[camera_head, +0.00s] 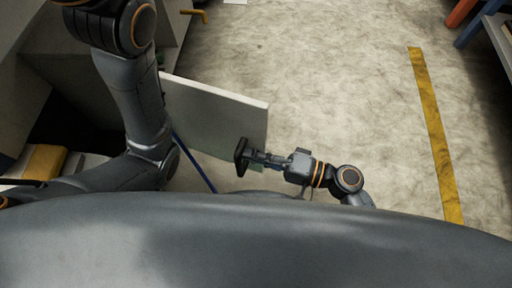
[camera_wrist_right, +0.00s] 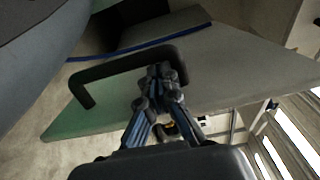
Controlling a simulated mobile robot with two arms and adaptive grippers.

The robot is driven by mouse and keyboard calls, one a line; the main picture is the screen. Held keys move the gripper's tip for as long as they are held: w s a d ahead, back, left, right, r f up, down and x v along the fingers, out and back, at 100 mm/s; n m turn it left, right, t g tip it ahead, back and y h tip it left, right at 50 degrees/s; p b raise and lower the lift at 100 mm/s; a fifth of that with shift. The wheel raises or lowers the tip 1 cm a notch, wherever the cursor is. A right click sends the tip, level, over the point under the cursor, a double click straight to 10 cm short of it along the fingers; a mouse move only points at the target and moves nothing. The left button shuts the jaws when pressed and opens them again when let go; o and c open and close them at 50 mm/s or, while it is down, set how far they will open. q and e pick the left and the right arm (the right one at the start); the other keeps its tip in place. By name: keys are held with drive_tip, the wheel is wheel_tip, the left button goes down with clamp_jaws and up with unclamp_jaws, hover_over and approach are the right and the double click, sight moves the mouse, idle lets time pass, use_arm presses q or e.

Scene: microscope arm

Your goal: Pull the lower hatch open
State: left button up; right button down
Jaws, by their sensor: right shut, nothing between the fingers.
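The lower hatch (camera_head: 215,112) is a pale flat panel standing swung out from the cabinet on the left, with its free edge toward the middle of the head view. A dark bar handle (camera_head: 241,157) sits near its free end. The handle (camera_wrist_right: 95,76) and the panel (camera_wrist_right: 235,65) also show in the right wrist view. My right gripper (camera_head: 252,156) is at the handle; its fingers (camera_wrist_right: 160,72) are shut and empty, with the tips overlapping the bar in view. I cannot tell whether they touch it. My left gripper is out of view; its arm crosses in front of the cabinet.
The cabinet opening at the left is dark, with a yellow object (camera_head: 45,161) inside. A blue strip (camera_head: 196,163) shows by the panel's lower edge. The concrete floor (camera_head: 340,90) to the right is clear up to a yellow line (camera_head: 431,120). Shelving stands at the top right.

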drive_tip(key=shift+s, duration=0.15)
drive_tip(key=v, duration=1.2)
